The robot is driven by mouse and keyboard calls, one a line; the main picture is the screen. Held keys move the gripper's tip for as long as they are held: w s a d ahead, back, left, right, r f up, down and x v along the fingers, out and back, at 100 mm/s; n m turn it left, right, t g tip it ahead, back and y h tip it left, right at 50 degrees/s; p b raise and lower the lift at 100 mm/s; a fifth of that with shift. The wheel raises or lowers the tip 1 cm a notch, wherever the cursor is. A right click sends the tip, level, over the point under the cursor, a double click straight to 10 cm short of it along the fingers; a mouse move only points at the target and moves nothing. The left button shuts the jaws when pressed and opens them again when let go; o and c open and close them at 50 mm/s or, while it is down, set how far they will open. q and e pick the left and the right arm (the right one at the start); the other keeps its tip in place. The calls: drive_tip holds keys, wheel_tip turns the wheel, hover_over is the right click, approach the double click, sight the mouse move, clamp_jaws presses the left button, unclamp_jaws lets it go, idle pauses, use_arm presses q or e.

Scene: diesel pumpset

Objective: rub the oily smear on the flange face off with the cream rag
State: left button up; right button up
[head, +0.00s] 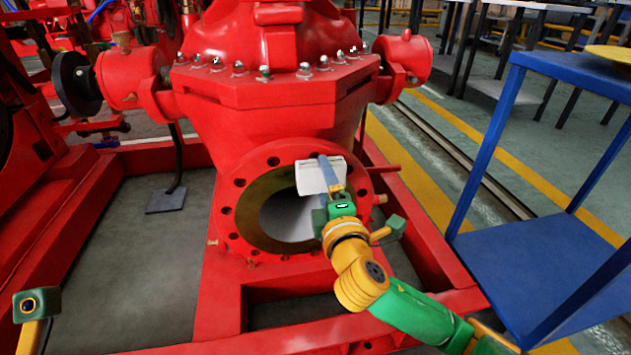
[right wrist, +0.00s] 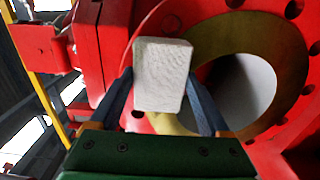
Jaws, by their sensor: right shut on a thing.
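The cream rag (head: 312,178) is a pale, block-like pad in front of the upper right of the pump's round flange. My right gripper (head: 331,178) is shut on it; in the right wrist view the rag (right wrist: 163,75) sits between the two blue-grey fingers. The flange face (head: 262,205) is an olive-yellow ring inside a red rim with bolt holes, around a pale bore. The rag covers part of the ring; whether it touches the face I cannot tell. I cannot make out a separate oily smear.
The red pump body (head: 270,110) rises above the flange, with bolts along its ledge. Red base-frame beams (head: 225,290) run below and beside it. A blue table (head: 535,262) with a shelf stands at right. A small red rod (head: 383,169) juts out right of the flange.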

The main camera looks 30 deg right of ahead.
drive_tip(key=shift+a+r+p, duration=0.1)
drive_tip(key=shift+p, duration=0.2)
drive_tip(key=shift+w+a+p, duration=0.25)
drive_tip(key=shift+a+p, duration=0.1)
drive_tip(key=shift+a, duration=0.45)
drive_tip(key=shift+w+a+p, duration=0.25)
drive_tip(key=shift+a, duration=0.6)
drive_tip(key=shift+w+a+p, duration=0.2)
drive_tip(key=shift+w+a, duration=0.05)
drive_tip(key=shift+a, duration=0.6)
drive_tip(key=shift+w+a+p, duration=0.1)
drive_tip(key=shift+w+a, duration=0.1)
drive_tip(key=shift+a, duration=0.5)
drive_tip(key=shift+w+a+p, duration=0.1)
drive_tip(key=shift+w+a, duration=0.1)
drive_tip(key=shift+a, duration=0.5)
drive_tip(key=shift+w+a+p, duration=0.1)
drive_tip(key=shift+w+a, duration=0.1)
drive_tip(key=shift+a, duration=0.5)
drive_tip(key=p, duration=0.2)
approach(270, 177)
drive_tip(key=v, duration=0.3)
drive_tip(key=shift+r, duration=0.1)
